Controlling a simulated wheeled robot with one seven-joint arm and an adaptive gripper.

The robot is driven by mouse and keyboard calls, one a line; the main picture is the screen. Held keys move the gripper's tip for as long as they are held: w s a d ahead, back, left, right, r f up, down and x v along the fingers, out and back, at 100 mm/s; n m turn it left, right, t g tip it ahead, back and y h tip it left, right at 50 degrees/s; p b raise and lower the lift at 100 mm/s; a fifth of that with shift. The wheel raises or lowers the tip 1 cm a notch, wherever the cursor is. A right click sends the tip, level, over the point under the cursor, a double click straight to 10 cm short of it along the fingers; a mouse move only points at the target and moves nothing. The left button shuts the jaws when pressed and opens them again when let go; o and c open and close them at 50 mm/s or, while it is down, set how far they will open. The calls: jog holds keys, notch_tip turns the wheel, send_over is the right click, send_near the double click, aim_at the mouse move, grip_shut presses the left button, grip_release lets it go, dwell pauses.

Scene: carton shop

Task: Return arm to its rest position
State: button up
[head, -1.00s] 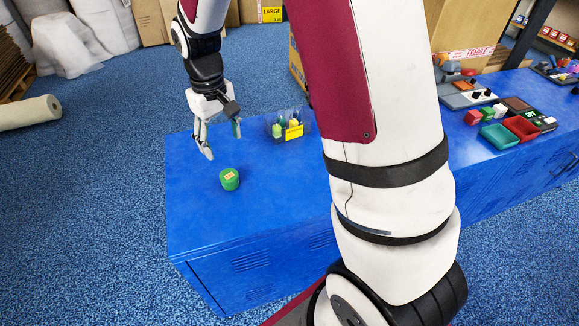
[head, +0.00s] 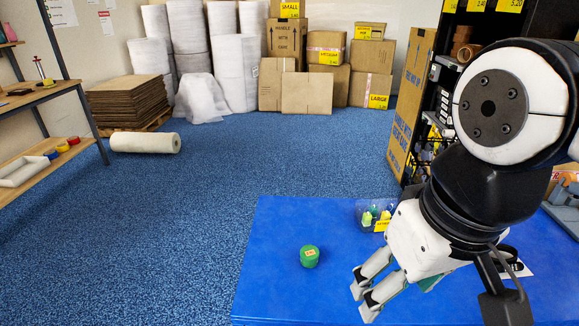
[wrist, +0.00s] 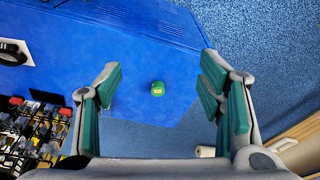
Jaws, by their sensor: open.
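My gripper (head: 366,296) is open and empty in the head view, at the right above the blue table. In the wrist view my gripper (wrist: 160,85) shows its green-padded fingers spread wide with nothing between them touching. A green round tub (head: 310,256) with a label on its lid stands on the blue table (head: 275,225), left of my gripper and apart from it. The tub (wrist: 158,89) also shows in the wrist view, farther off between the fingers. My arm fills the right side of the head view.
A clear bin (head: 364,211) with a yellow label and several small items stands behind my gripper. A tall carton (head: 410,100) and dark shelving are at the right. Cartons (head: 290,92) and white rolls line the back. A roll (head: 146,143) lies on the open blue floor.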

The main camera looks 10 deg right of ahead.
jog(key=shift+s+f, duration=0.1)
jog(key=shift+s, duration=0.35)
notch_tip(320, 180, up, 10)
jog(key=t+p, duration=0.2)
jog(key=p, duration=0.6)
jog(key=shift+d, duration=0.1)
